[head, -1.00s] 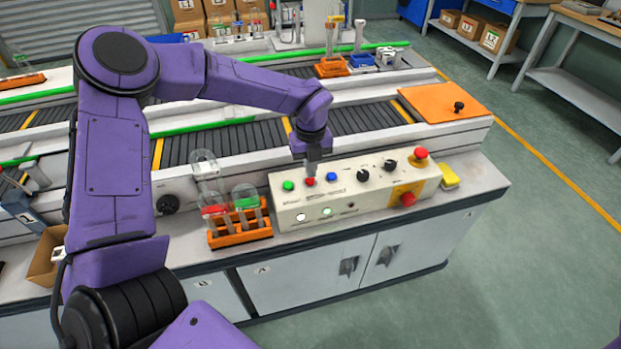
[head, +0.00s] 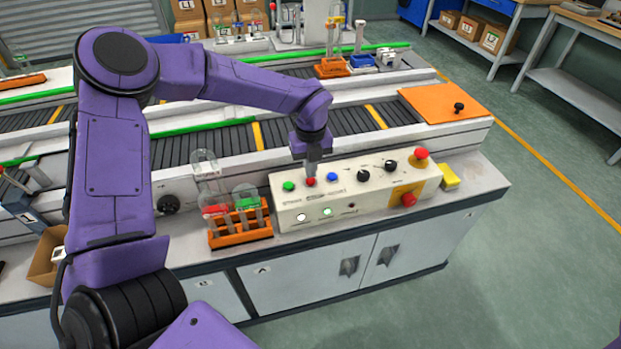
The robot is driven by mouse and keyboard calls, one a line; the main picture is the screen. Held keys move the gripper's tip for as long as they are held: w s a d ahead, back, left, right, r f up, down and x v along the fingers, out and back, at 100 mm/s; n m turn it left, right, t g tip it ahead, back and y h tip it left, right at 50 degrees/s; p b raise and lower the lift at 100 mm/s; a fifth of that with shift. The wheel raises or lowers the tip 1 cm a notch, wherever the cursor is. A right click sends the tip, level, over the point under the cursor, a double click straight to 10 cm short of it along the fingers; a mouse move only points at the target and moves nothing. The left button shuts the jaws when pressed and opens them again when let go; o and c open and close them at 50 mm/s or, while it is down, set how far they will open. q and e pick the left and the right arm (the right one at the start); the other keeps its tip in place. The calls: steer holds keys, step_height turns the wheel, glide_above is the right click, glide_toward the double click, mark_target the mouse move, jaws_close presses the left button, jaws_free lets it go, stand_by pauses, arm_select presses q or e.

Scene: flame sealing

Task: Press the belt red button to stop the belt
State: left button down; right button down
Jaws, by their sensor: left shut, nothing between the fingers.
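The control box (head: 375,200) is cream-coloured and stands on the cabinet top. Its sloped face carries a green button (head: 288,187), the belt red button (head: 310,182) and a blue button (head: 332,176) in a row. My left gripper (head: 311,173) is shut and empty, pointing down with its fingertips right over the red button. The tips look to be at or on its top; exact contact is hard to tell. The conveyor belt (head: 205,144), dark with yellow cross marks, runs behind the box. My right gripper is not in view.
An orange rack (head: 240,237) with capped tubes stands just left of the box. Black knobs, a red mushroom button (head: 421,154) and another red button (head: 408,200) sit at the box's right. A yellow block (head: 448,176) lies beside it.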

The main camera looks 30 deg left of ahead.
arm_select(q)
steer(key=shift+f+b, duration=0.75)
steer(key=shift+f, duration=0.2)
stand_by(0.7)
step_height(320, 180, up, 8)
steer(key=p, duration=0.6)
stand_by(0.6)
